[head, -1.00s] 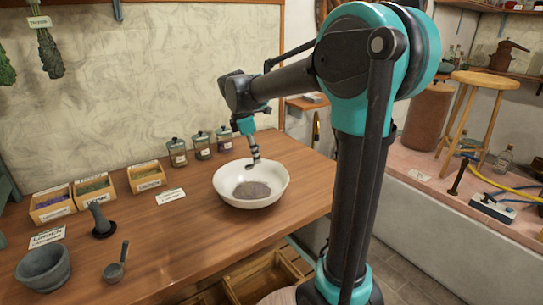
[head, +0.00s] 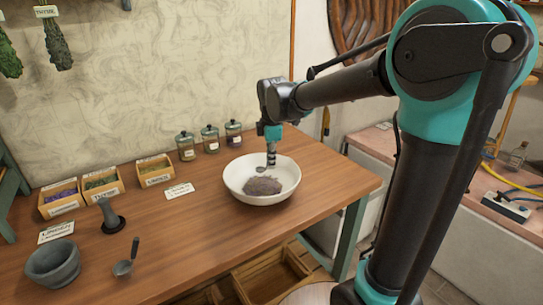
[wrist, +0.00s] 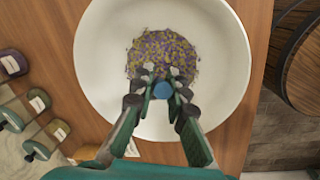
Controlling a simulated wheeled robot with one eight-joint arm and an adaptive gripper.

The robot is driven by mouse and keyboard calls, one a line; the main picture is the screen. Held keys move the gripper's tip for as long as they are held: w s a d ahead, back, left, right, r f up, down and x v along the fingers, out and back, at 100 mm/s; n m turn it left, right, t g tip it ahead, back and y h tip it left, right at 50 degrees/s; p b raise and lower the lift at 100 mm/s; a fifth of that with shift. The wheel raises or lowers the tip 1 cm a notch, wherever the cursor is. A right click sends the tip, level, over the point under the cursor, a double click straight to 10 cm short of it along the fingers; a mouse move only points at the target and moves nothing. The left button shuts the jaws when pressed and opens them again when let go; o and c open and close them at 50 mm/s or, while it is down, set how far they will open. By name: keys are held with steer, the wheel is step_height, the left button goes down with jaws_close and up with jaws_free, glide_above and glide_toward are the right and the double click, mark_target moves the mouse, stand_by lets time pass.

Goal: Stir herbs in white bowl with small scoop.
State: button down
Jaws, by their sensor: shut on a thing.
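The white bowl (head: 240,191) stands on the wooden table, with a mound of herbs (head: 264,187) in its middle. In the wrist view the bowl (wrist: 100,60) fills the centre, and the herbs (wrist: 165,48) show as purple and yellow bits. My gripper (head: 270,158) points down over the back part of the bowl. Its fingers are shut on the small scoop (wrist: 162,90), whose blue round end shows between the fingertips. A small grey tip shows below the fingers in the head view. Whether it touches the herbs I cannot tell.
A grey mortar (head: 53,268), a second dark scoop (head: 124,267) and a pestle (head: 112,219) stand at the left. Open herb boxes (head: 103,188) and lidded jars (head: 210,141) line the back. The tabletop in front of the bowl is clear.

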steer(key=shift+f, duration=3.65)
steer(key=shift+f, duration=0.3)
steer(key=c, duration=1)
jaws_free()
steer(key=shift+c, duration=0.2)
steer(key=shift+s+d+r, duration=0.1)
steer(key=shift+d+r, duration=0.15)
steer(key=shift+r, duration=0.4)
steer(key=shift+w+d+r, duration=0.1)
steer(key=shift+d+r, duration=0.2)
steer(key=shift+r, duration=0.3)
steer(key=shift+s+d+r, duration=0.1)
steer(key=shift+d+r, duration=0.15)
steer(key=shift+r, duration=0.4)
steer(key=shift+r, duration=0.1)
steer(key=shift+s+d+r, duration=0.1)
steer(key=shift+d+r, duration=0.3)
steer(key=shift+r, duration=0.45)
steer(key=shift+d+r, duration=0.4)
steer(key=shift+r, duration=0.45)
